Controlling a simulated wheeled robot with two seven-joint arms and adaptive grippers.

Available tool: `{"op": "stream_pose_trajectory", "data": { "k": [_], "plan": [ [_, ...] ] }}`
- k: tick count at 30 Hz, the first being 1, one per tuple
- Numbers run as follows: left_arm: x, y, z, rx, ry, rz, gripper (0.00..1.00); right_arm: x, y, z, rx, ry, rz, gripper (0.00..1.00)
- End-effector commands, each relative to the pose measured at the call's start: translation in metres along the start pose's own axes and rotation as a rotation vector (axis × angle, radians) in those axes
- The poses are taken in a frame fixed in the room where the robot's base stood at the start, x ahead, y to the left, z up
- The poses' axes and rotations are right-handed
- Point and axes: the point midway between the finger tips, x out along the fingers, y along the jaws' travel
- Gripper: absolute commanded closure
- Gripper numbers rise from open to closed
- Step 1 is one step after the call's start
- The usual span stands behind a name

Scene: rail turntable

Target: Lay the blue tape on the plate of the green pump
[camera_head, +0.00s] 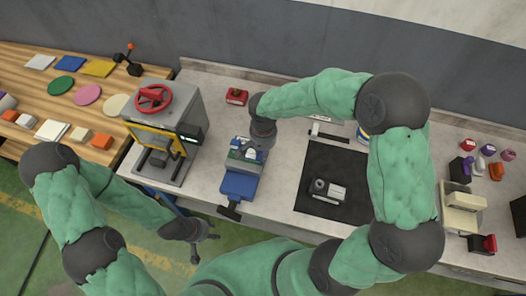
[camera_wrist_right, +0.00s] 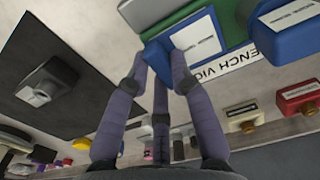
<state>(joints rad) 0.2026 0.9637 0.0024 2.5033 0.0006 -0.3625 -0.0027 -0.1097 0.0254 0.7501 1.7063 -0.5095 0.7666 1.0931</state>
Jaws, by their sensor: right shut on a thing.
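My right gripper (camera_wrist_right: 162,76) is shut on a small blue piece, which I take for the blue tape (camera_wrist_right: 154,56). The piece is between the fingertips, right beside a green body (camera_wrist_right: 236,14), which I take for the green pump; I cannot tell whether they touch. In the head view the right gripper (camera_head: 259,143) is over the blue bench vice (camera_head: 239,186), and the green pump (camera_head: 235,148) shows in part at the jaws. The arm hides part of this spot. My left gripper (camera_head: 201,247) is low in front of the bench, empty, with fingers apart.
A black mat (camera_head: 318,212) with a grey part (camera_head: 327,190) lies right of the vice. A press with a red wheel (camera_head: 153,98) stands left. A small red box (camera_head: 236,96) is behind. The wooden table (camera_head: 35,85) holds several coloured pieces.

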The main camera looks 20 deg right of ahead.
Motion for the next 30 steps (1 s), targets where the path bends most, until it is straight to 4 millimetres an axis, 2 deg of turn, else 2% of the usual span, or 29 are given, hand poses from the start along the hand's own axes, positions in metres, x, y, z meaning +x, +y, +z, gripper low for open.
{"op": "stream_pose_trajectory", "data": {
  "k": [24, 25, 27, 30],
  "plan": [
    [0.0064, -0.0023, -0.0002, 0.0, 0.0, 0.0, 0.6, 0.0065, -0.0001, 0.0, 0.0, 0.0, 0.0, 0.9],
    [0.0059, -0.0021, -0.0002, 0.0, 0.0, 0.0, 0.6, 0.006, -0.0001, 0.0, 0.0, 0.0, 0.0, 0.68],
    [0.0057, -0.002, -0.0002, 0.0, 0.0, 0.0, 0.6, 0.0058, -0.0001, 0.0, 0.0, 0.0, 0.0, 0.49],
    [0.0056, -0.002, -0.0002, 0.0, 0.0, 0.0, 0.6, 0.0057, -0.0001, 0.0, 0.0, 0.0, 0.0, 0.49]
  ]
}}
